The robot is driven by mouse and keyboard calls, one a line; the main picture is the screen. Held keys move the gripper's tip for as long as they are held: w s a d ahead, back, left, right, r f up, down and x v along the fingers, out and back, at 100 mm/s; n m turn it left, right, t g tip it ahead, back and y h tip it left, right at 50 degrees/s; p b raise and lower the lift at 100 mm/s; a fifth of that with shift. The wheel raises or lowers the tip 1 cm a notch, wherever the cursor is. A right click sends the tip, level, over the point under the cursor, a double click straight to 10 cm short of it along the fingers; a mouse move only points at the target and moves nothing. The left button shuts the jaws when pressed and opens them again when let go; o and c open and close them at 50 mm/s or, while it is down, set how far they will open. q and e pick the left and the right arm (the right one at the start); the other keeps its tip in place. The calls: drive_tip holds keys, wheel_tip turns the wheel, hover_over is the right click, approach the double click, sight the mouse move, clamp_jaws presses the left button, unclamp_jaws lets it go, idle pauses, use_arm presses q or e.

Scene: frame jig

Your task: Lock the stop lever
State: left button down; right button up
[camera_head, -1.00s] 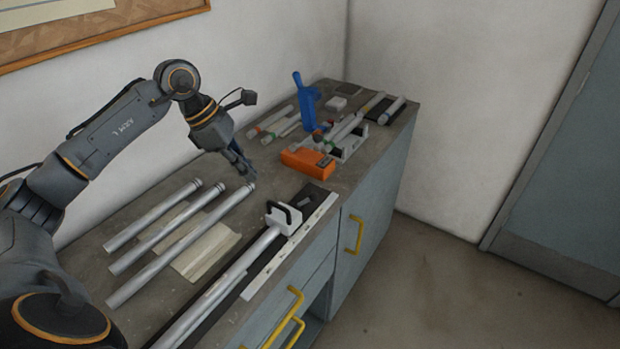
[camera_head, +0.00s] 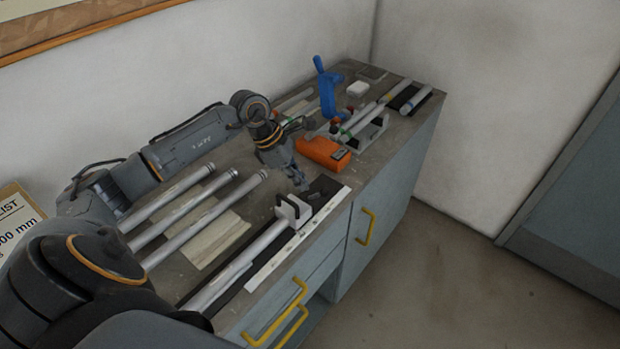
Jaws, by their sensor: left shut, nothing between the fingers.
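The stop block (camera_head: 300,210) is a small white block on the long dark rail near the bench's front edge. Its stop lever (camera_head: 286,203) is a black bent handle that stands up on the block's left side. A grey tube (camera_head: 235,270) lies along the rail and runs up to the block. My left gripper (camera_head: 300,187) is shut and empty. It points down just behind and above the stop block, close to the lever. I cannot tell whether it touches the block. My right gripper is not in view.
Several loose tubes (camera_head: 190,215) lie on the bench left of the rail. A white scale strip (camera_head: 300,236) runs along the front edge. Yellow handles (camera_head: 366,227) stick out below.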

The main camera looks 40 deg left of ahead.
sight(314, 196)
use_arm(q)
drive_tip(key=shift+w+d+f+p, duration=0.4)
drive_tip(key=shift+d+f+p, duration=0.05)
drive_tip(key=shift+d, duration=0.3)
drive_tip(key=shift+w+d+f, duration=0.15)
drive_tip(key=shift+d+f, duration=0.1)
drive_tip(key=shift+f, duration=0.1)
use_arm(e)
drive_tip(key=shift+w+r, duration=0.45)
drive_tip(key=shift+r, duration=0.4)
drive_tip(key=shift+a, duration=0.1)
